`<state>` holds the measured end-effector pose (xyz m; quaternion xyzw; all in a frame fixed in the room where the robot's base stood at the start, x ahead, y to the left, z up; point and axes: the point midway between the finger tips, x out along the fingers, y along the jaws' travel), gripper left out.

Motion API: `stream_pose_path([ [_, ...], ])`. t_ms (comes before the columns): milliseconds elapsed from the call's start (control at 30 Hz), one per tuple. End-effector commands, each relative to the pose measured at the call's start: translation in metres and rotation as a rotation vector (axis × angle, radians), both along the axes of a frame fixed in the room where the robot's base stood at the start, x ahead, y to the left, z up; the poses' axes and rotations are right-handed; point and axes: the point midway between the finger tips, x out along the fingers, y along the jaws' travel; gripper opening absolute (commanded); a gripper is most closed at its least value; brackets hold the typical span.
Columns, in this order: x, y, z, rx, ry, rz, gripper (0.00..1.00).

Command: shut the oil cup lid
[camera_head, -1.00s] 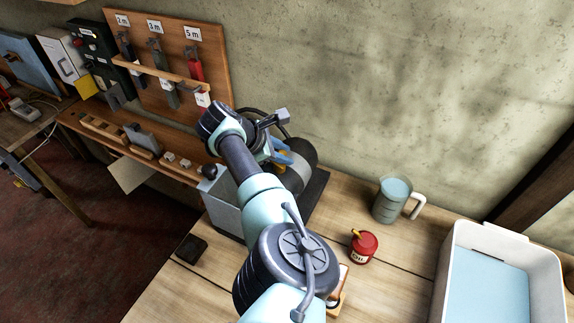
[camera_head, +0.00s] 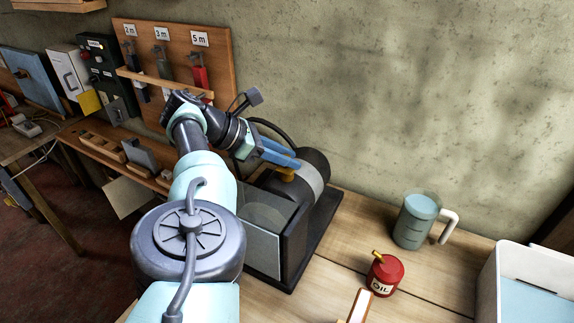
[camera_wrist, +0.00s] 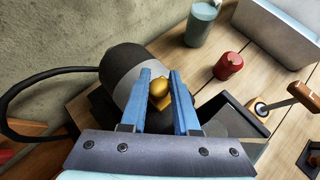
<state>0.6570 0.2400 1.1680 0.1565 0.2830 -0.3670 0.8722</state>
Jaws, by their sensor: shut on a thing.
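The brass oil cup (camera_head: 285,174) sits on top of a dark motor-like machine with a grey band (camera_head: 312,178). In the wrist view its rounded brass top (camera_wrist: 159,87) shows between the blue fingers, with a squarer brass part just below it. My gripper (camera_head: 297,160) reaches in from the left, its fingers at the brass piece. In the wrist view my gripper (camera_wrist: 160,74) is shut on this brass piece, one finger on each side. The fingers hide part of the cup, and I cannot tell how far the lid is closed.
A red oil can (camera_head: 385,273) and a clear jug (camera_head: 416,220) stand right of the machine on the wooden bench. A white tub (camera_head: 535,265) is at the far right.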

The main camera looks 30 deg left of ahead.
Motion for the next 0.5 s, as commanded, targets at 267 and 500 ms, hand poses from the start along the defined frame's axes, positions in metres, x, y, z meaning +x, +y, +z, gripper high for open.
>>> stream_pose_path([
  [267, -0.0025, 0.0012, -0.0043, 0.007, 0.012, 0.0, 0.59],
  [500, -0.0013, 0.0002, -0.0024, 0.005, 0.008, 0.0, 0.59],
])
